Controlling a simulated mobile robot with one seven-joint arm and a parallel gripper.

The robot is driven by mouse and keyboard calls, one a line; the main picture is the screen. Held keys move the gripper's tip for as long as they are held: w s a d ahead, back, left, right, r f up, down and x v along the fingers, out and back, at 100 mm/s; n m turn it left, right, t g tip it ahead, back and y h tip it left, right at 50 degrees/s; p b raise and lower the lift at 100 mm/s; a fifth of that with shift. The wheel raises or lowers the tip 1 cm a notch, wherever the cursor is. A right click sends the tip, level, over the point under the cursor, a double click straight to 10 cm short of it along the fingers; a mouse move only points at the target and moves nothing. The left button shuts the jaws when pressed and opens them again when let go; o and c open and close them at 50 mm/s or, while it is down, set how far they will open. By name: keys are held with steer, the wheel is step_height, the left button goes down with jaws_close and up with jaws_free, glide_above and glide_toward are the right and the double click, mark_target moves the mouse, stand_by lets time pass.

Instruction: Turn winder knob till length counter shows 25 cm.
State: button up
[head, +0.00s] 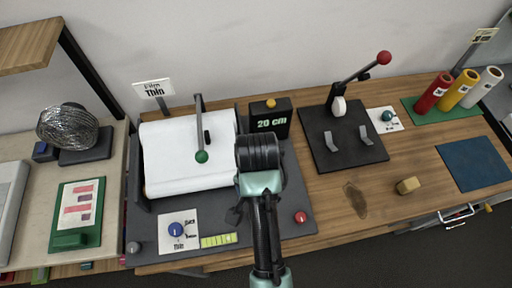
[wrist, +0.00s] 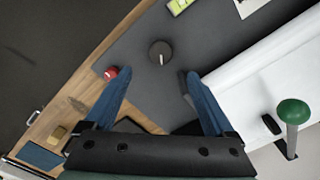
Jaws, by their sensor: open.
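The length counter (head: 271,122) is a black box with an orange button on top, and it reads 20 cm. The winder knob (wrist: 161,52) appears to be the round dark knob with a light mark on the dark grey base plate in the wrist view. In the head view my arm largely hides that spot. My gripper (wrist: 156,74) is open and empty, its two blue fingers spread. The knob lies just beyond the fingertips, roughly between them in the picture, and no contact shows. In the head view the fingertips are hidden.
A white film roll (head: 190,158) and a green-tipped lever (head: 202,156) stand left of my arm. A lever press (head: 340,140) stands farther right.

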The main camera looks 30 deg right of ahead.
step_height(320, 180, down, 11)
steer(key=shift+p, duration=0.8)
steer(key=shift+c, duration=0.3)
steer(key=c, duration=1.3)
steer(key=shift+r+n+p, duration=0.15)
steer(key=shift+n+p, duration=0.45)
steer(key=shift+n, duration=1)
steer(key=o, duration=1.4)
steer(key=shift+c, duration=0.2)
step_height(320, 180, up, 13)
steer(key=shift+b, duration=0.3)
